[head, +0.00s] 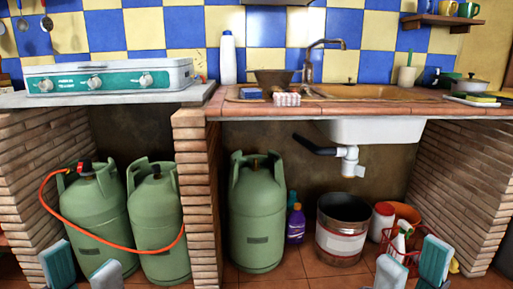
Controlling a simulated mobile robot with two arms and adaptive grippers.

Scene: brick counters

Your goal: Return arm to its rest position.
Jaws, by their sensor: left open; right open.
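My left gripper (82,262) shows at the bottom left edge of the head view. Its two teal and grey fingers are spread apart with nothing held between them, in front of the green gas cylinders. My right gripper (413,255) shows at the bottom right edge. Its fingers are also apart and no held object shows between them; a red wire basket (399,248) with a white spray bottle (398,243) appears behind it. Both grippers are low in the picture, well below the counter top. My arms behind the fingers are out of view.
Underneath are gas cylinders (258,215), a purple bottle (296,223), a metal bucket (341,229) and an orange bucket (408,215).

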